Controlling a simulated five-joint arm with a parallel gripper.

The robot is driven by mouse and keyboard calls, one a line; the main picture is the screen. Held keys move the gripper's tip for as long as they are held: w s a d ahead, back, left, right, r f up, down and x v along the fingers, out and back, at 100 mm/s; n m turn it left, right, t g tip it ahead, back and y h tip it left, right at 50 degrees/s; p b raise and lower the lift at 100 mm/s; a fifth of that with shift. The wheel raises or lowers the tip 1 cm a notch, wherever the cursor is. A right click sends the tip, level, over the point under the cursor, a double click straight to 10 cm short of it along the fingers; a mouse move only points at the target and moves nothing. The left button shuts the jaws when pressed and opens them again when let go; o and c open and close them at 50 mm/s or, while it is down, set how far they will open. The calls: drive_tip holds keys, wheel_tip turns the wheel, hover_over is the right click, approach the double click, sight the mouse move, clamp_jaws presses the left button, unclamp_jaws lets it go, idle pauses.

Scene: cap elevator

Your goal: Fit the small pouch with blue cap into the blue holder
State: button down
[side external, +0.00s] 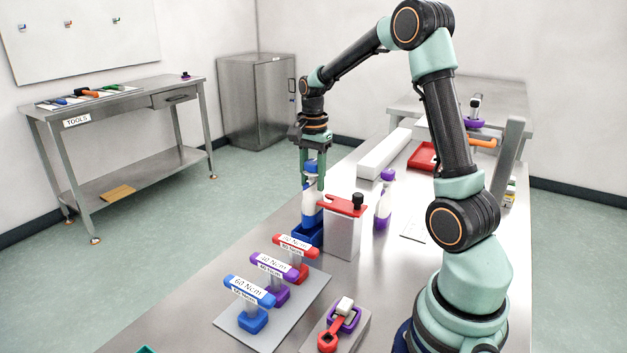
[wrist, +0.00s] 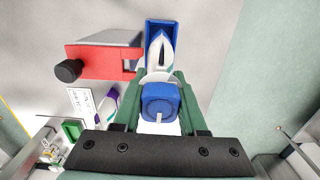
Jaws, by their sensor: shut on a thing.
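The small pouch (side external: 309,204) is white with blue markings and a blue cap (side external: 311,167), and stands about upright. My gripper (side external: 313,186) is shut on it, with green fingers on both sides near the cap. The blue holder (side external: 309,237) sits on the bench directly below the pouch. In the wrist view the cap (wrist: 160,101) is between the fingers, and the pouch's far end overlaps the open holder (wrist: 151,24). I cannot tell how deep the pouch's lower end sits in the holder.
A grey block with a red top plate and black knob (side external: 343,230) stands right beside the holder. A purple-capped pouch (side external: 384,201) stands behind it. Red, purple and blue torque handles (side external: 248,290) stand on a grey plate in front. A red tool (side external: 328,338) lies nearby.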

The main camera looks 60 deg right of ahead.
sight(313, 195)
drive_tip(key=shift+f, duration=2.55)
idle(0.5)
drive_tip(key=shift+c, duration=1.9)
unclamp_jaws()
drive_tip(key=shift+r, duration=0.1)
drive_tip(key=shift+r, duration=3.4)
drive_tip(key=s+a+r+n+t, duration=0.2)
drive_tip(key=s+a+n, duration=0.1)
drive_tip(key=a+n, duration=0.3)
drive_tip(key=s+a+r+n+t, duration=0.1)
drive_tip(key=s+a+r+n, duration=0.2)
drive_tip(key=a+n, duration=0.3)
drive_tip(key=s+a+r+n+t, duration=0.2)
drive_tip(key=s+a+n, duration=0.1)
drive_tip(key=a+n, duration=0.3)
drive_tip(key=shift+s+a+r+t, duration=0.25)
drive_tip(key=shift+a+t, duration=0.05)
drive_tip(key=shift+a, duration=0.65)
